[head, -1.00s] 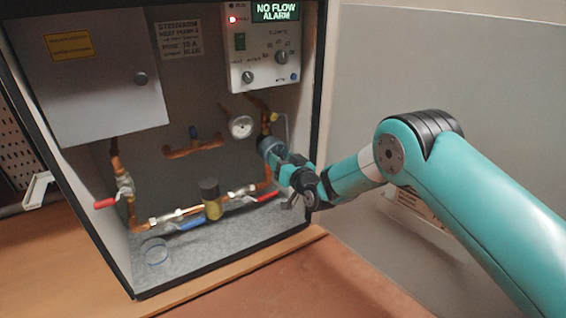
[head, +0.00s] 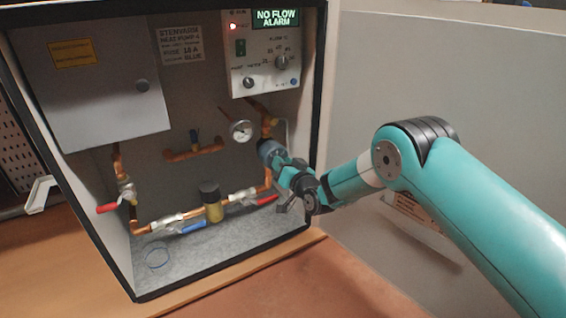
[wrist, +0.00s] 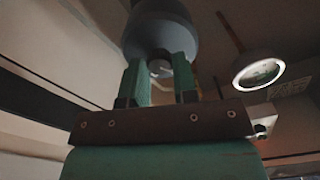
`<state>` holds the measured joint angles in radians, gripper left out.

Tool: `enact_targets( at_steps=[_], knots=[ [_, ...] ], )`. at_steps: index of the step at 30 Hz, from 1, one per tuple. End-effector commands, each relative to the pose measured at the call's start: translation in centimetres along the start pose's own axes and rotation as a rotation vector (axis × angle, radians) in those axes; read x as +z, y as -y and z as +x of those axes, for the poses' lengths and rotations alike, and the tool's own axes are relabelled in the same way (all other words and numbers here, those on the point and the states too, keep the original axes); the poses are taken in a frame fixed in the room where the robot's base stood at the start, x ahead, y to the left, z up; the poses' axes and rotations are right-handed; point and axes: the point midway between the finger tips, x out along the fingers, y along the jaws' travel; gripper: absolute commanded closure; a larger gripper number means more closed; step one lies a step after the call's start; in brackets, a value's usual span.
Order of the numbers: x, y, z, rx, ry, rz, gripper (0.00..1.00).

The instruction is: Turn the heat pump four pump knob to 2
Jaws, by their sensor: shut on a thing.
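The heat pump four cabinet (head: 190,250) stands open, with a label reading heat pump 4. Its pump (head: 265,148) is a dark grey round body on the copper pipe at the right, and it fills the top of the wrist view (wrist: 160,25). My gripper (head: 277,160) reaches it from the lower right. In the wrist view the two green fingers (wrist: 160,78) are shut on the small pump knob (wrist: 160,67) on the pump's face. The knob's markings cannot be read, and my gripper mostly hides the knob in the head view.
The control panel (head: 264,60) shows "NO FLOW ALARM" and a lit red lamp. A gauge (head: 242,130) is left of the pump; it also shows in the wrist view (wrist: 259,72). Valves with red (head: 107,208) and blue (head: 193,227) handles sit lower. A wall panel (head: 440,80) is at right.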

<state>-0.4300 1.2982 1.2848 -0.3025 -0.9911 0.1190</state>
Motion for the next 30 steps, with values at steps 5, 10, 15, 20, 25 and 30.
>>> enact_targets(
  at_steps=[5,10,15,20,25,30],
  knots=[
    [-0.16,0.1,-0.02,-0.001,0.002,0.15,0.97],
    [-0.15,0.08,-0.01,-0.001,0.001,0.294,0.97],
    [-0.08,0.04,-0.01,-0.001,0.001,0.42,0.97],
    [-0.07,0.02,0.01,-0.002,0.0,0.51,0.97],
    [0.02,-0.01,-0.01,-0.001,0.001,0.573,0.97],
    [0.07,-0.04,-0.01,-0.001,0.001,0.603,0.97]
  ],
)
